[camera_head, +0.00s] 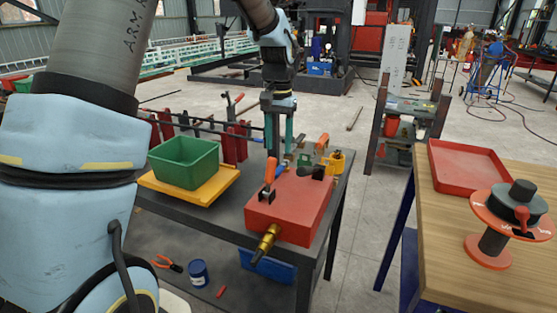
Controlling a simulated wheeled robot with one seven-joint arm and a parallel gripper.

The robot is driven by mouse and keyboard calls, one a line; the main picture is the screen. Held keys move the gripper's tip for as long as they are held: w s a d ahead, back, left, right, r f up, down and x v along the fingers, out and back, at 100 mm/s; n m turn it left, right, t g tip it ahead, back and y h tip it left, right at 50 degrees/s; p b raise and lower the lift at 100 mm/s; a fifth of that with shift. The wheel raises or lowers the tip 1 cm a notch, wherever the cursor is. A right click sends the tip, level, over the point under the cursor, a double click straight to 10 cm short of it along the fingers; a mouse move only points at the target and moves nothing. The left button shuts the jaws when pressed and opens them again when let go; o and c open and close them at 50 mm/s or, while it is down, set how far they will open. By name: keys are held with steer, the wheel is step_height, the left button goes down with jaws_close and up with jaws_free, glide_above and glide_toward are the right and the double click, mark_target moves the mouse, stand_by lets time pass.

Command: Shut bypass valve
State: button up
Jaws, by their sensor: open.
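My gripper (279,153) points straight down over the dark table, with its two teal fingers apart. Its tips are at or just behind the far side of a red box (290,218). The box carries a brass fitting (266,241) at its front, an upright orange-tipped lever (269,172), a blue handle (279,169) and a black knob (316,173). The fingertips overlap the blue handle in the picture; I cannot tell whether they touch it. No readable label shows which part is the bypass valve.
A green bin (184,160) stands on a yellow tray (200,188) left of the box. Red clamps (237,143) stand behind.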

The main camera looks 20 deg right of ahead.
steer(key=shift+r, duration=2.1)
steer(key=s+a+f+n, duration=0.1)
steer(key=a+f+n, duration=0.1)
steer(key=a, duration=0.6)
steer(key=s+a+f+n, duration=0.1)
steer(key=a+n, duration=0.1)
steer(key=a, duration=0.6)
steer(key=s+a+f+n, duration=0.1)
steer(key=s+a+f, duration=0.1)
steer(key=s+a, duration=0.2)
steer(key=s+a+f+n+t, duration=0.1)
steer(key=s+a, duration=0.3)
steer(key=a, duration=0.5)
steer(key=shift+s+a+f+n+t, duration=0.3)
steer(key=shift+s+a+f+n, duration=0.1)
steer(key=shift+f+n, duration=0.35)
